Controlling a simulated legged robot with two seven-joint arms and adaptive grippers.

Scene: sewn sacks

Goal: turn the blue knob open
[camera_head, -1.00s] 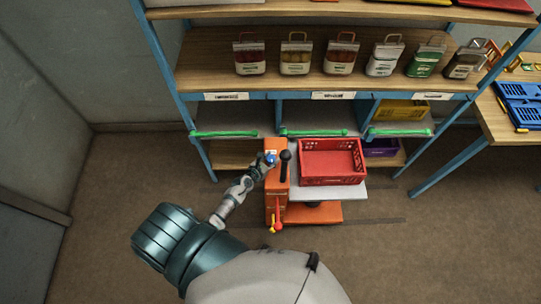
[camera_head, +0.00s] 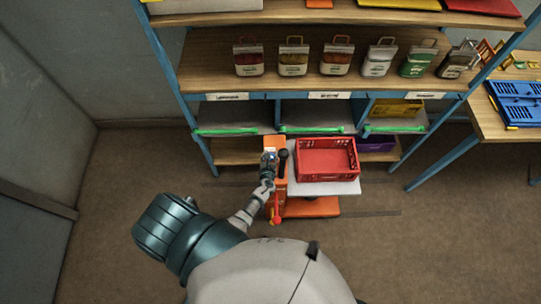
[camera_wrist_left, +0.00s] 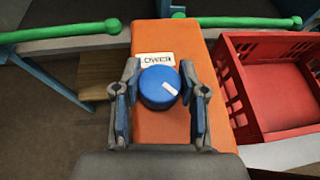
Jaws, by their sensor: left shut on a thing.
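The blue knob (camera_wrist_left: 159,88) sits on top of an orange post (camera_wrist_left: 170,40), in front of a white label reading "LOWER". A white mark on the knob's face points to the lower right in the wrist view. My left gripper (camera_wrist_left: 160,100) is shut on the knob, one finger on each side of it. In the head view my left gripper (camera_head: 269,162) is over the top of the orange post (camera_head: 279,178) and largely hides the knob. My right gripper is not in view.
A red crate (camera_head: 327,174) rests on a white platform (camera_head: 345,188) beside the post. A shelf rack (camera_head: 300,80) with several sacks stands behind. Open floor lies at left.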

